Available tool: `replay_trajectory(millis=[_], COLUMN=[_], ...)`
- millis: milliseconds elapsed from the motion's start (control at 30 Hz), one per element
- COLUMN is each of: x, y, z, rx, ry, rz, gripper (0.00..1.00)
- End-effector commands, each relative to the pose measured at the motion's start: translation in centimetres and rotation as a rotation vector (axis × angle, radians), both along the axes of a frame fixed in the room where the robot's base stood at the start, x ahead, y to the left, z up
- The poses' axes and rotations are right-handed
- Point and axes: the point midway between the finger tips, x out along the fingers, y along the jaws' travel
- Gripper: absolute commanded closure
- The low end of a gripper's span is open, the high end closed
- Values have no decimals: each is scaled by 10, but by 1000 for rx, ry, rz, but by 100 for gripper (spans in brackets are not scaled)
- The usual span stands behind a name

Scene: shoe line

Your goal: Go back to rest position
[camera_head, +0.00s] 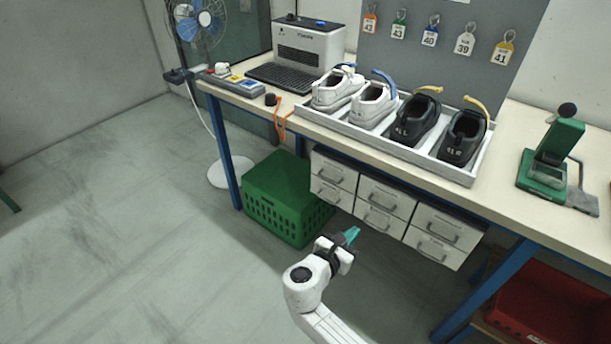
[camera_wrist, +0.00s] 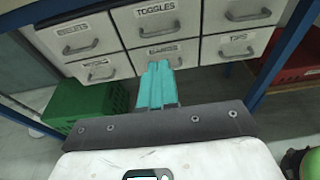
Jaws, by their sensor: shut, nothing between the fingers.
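My gripper (camera_head: 351,234) is in front of the workbench and below its top, in the lower middle of the head view. Its teal fingers are together with nothing between them. In the wrist view the shut fingers (camera_wrist: 158,84) point toward the white drawers (camera_wrist: 160,22) under the bench, apart from them as far as I can tell. My white arm reaches up from the bottom edge of the head view.
A green crate (camera_head: 285,212) stands on the floor left of the drawers. A red bin (camera_head: 560,308) is below right.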

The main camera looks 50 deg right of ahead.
Motion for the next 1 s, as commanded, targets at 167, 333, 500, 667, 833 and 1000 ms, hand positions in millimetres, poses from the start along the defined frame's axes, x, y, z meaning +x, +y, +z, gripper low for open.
replay_trajectory(millis=[167,333,500,667,833,1000], x=[0,-20,-62,-95,-118,-133], y=[0,3,21,60,118,166], z=[0,-2,-11,-19,-12,4], rx=[2,92,340,608,869,1034], ry=[-4,-157,-537,-863,-1077,-1140], rz=[-1,-75,-300,-588,-920,-1174], gripper=[100,100,100,100,100,100])
